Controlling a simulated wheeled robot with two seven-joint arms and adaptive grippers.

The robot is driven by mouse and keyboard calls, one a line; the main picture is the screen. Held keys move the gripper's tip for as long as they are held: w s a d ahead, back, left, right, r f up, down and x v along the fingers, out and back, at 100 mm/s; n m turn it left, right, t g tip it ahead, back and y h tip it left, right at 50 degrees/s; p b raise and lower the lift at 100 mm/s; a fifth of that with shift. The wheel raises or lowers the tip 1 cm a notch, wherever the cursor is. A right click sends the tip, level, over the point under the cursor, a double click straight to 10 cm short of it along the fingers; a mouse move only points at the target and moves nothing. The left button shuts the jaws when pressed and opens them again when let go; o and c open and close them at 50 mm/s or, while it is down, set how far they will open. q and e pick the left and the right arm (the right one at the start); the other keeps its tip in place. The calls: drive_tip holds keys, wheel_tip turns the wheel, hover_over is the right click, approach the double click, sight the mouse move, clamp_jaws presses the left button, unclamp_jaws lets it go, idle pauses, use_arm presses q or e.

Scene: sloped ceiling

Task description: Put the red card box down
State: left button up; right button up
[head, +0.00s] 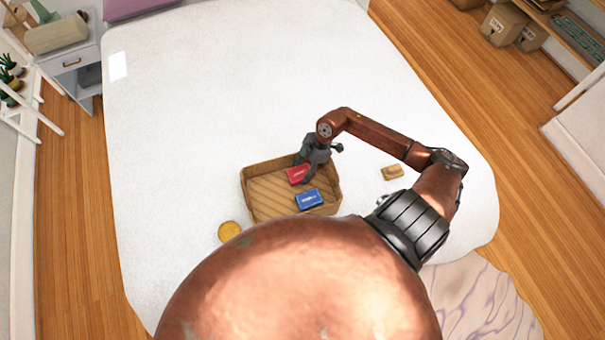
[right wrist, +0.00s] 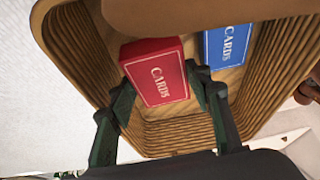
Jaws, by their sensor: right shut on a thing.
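The red card box (head: 297,174) is between the fingers of my right gripper (head: 308,171), at the back of the wicker basket (head: 258,208). In the right wrist view the red card box (right wrist: 158,78) is held between the two dark fingers, with the basket's woven wall (right wrist: 180,134) around it. I cannot tell whether the box touches the basket floor. A blue card box (head: 310,199) lies in the basket, nearer the front; it also shows in the right wrist view (right wrist: 228,46). My left gripper is not in view.
The basket stands on a wide white bed (head: 190,120). A small tan block (head: 392,172) lies to the right of the basket, and a round yellow thing (head: 229,230) lies at its front left. The bed behind the basket is clear.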

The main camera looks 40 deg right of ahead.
sight(303, 174)
drive_tip(key=shift+w+d+f, duration=0.15)
drive_tip(key=shift+d+f, duration=0.1)
drive_tip(key=shift+f, duration=0.1)
wheel_tip(303, 174, down, 3)
drive_tip(key=shift+d+f, duration=0.15)
drive_tip(key=o, duration=1)
drive_tip(key=v, duration=1.2)
